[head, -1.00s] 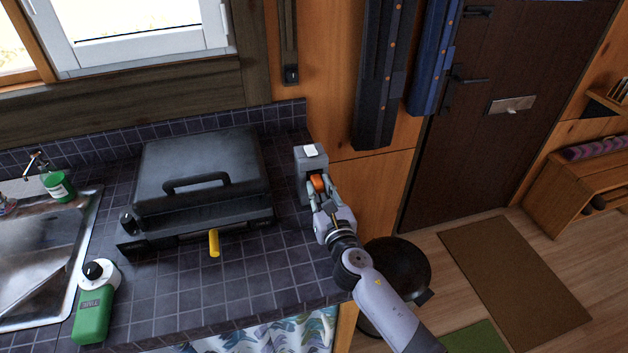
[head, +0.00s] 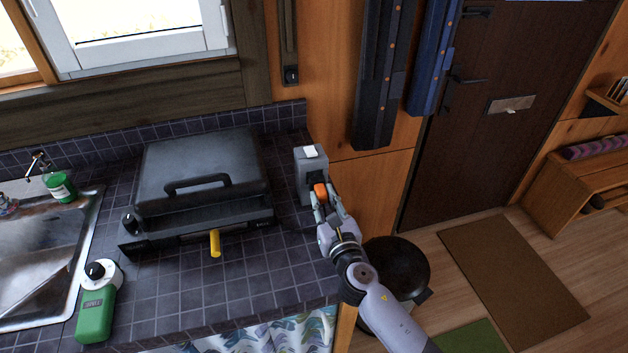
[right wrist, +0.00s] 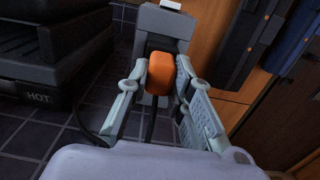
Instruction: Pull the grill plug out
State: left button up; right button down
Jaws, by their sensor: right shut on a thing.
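The orange grill plug (head: 320,190) is between the fingers of my right gripper (head: 327,199), which is shut on it. The plug also shows in the right wrist view (right wrist: 161,73), with a finger on each side and a dark cable below. The grey socket box (head: 312,166) with a white switch stands just behind the plug at the counter's back right. I cannot tell whether the plug still touches the socket. The black grill (head: 203,180), lid closed, sits on the counter left of the socket. My left gripper is not in view.
A yellow handle (head: 215,243) sticks out from the grill's front. A round black bin (head: 402,262) stands on the floor by my right arm. The tiled counter (head: 262,285) is clear in front of the grill.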

dwell(0.3)
jog(key=shift+p+v, duration=0.4)
jog(key=shift+v, duration=1.65)
